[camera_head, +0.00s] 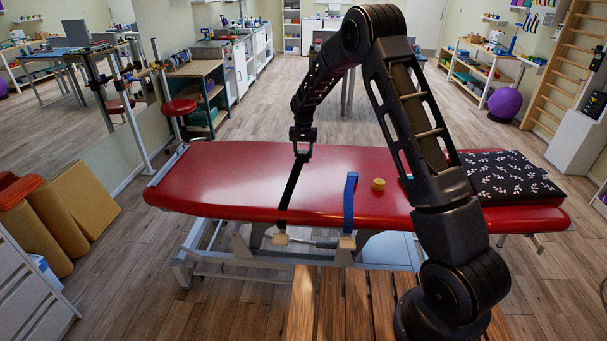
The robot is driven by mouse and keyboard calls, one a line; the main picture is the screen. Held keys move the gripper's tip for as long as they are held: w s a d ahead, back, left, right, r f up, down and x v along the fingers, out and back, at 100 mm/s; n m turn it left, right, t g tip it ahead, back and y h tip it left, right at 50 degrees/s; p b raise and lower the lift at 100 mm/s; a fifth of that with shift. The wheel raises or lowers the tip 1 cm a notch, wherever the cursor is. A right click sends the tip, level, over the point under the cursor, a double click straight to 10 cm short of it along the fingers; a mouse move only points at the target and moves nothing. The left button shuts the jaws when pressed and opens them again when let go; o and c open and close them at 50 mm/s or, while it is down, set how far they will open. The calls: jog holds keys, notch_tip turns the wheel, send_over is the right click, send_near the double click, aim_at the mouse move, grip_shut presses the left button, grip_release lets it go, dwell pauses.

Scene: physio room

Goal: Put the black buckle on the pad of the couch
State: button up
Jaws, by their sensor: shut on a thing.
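The couch has a long red pad (225,180) across the middle of the view. My gripper (303,153) is over the far part of the pad, left of its middle. It is shut on the black buckle at the upper end of a black strap (291,186); the buckle is too small and dark to tell apart from the fingers. The strap runs from my gripper down across the pad to its near edge, where a pale block (281,239) hangs. I cannot tell how high the buckle is above the pad.
A blue strap (349,200) lies over the near edge, right of the black one. A black patterned cushion (507,176) covers the right end. The pad's left part is bare. A slatted wooden surface (333,300) is in front.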

jog(key=w+d+r, duration=0.4)
jog(key=w+d, duration=0.5)
jog(key=w, duration=0.2)
notch_tip(320, 180, down, 20)
jog(key=shift+r, duration=0.15)
jog(key=o, duration=1)
jog(key=shift+o, duration=0.2)
notch_tip(320, 180, up, 12)
